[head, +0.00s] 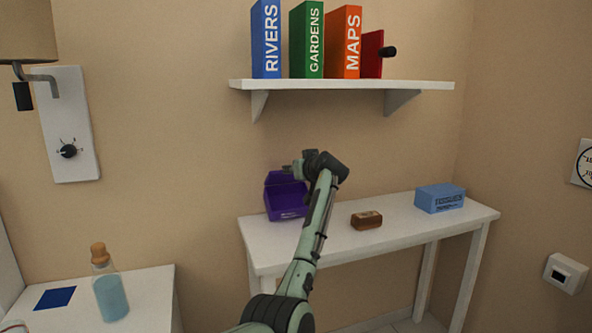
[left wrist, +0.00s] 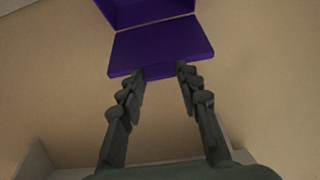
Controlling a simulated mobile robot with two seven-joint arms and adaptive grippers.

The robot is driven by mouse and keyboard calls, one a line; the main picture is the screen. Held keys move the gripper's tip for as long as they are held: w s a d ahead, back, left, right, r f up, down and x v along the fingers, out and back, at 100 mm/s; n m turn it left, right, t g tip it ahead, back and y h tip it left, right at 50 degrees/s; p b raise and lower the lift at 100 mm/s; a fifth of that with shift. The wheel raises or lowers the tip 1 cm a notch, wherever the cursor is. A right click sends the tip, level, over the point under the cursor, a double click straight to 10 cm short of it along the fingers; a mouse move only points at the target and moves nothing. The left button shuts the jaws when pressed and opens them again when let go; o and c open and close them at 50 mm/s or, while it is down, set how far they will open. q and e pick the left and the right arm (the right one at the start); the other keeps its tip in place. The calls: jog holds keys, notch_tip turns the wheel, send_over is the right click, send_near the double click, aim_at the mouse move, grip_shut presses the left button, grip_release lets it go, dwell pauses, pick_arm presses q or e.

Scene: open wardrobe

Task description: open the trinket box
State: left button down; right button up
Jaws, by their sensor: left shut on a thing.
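The purple trinket box (head: 287,207) stands at the left end of the white wall table. Its lid is tilted up from the body, leaving a gap. My left gripper (head: 292,168) is at the lid's upper edge, with its wrist above and to the right of the box. In the left wrist view, the flat purple lid (left wrist: 160,47) lies just past my left fingertips (left wrist: 161,70), which are shut on its edge tab; part of the box body (left wrist: 150,12) shows beyond. My forearm covers some of the table. My right gripper is not in view.
On the white table (head: 400,212) are a small brown box (head: 366,220) and a blue tissue box (head: 440,198). A shelf (head: 340,85) with upright books hangs above. A corked bottle (head: 109,285) stands on a lower left surface. The table between the brown and blue boxes is clear.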

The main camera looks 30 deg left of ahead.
pick_arm(q)
jog(key=shift+r, duration=0.1)
dwell(0.5)
jog(key=c, duration=1)
grip_release()
jog(key=shift+c, duration=0.2)
jog(key=v, duration=1.2)
jog(key=shift+d, duration=0.1)
